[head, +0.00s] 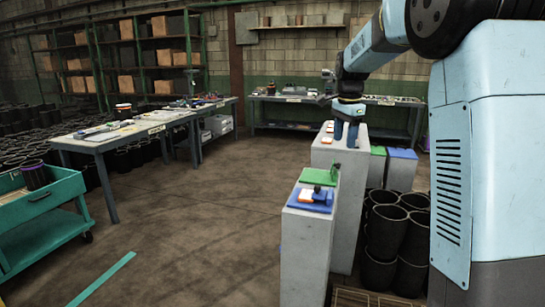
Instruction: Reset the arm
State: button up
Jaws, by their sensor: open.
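My arm reaches in from the upper right in the head view. I see nothing held between the fingers. Whether the fingertips touch the pedestal top cannot be told. A small white and orange item (330,127) is on that pedestal, just left of the gripper.
A nearer grey pedestal (305,250) bears blue and green plates. Black sleeves (386,235) stand at its right. A teal cart (40,205) and a worktable (100,142) stand left. Shelves (125,55) line the back. The middle floor is clear.

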jog(key=s+d+r+n+t, duration=0.1)
jog(key=s+r+n, duration=0.15)
jog(key=s, duration=0.75)
jog(key=s+d+r+n+t, duration=0.1)
jog(key=s+n, duration=0.3)
jog(key=s, duration=0.6)
jog(key=s+f+n+t, duration=0.1)
jog(key=s+f+n, duration=0.2)
jog(key=s, duration=0.5)
jog(key=s+f+n+t, duration=0.1)
jog(key=s+f+n, duration=0.2)
jog(key=s, duration=0.6)
jog(key=shift+a+f+n, duration=0.2)
jog(key=shift+a+n, duration=0.1)
jog(key=shift+n, duration=0.05)
jog(key=shift+c, duration=0.5)
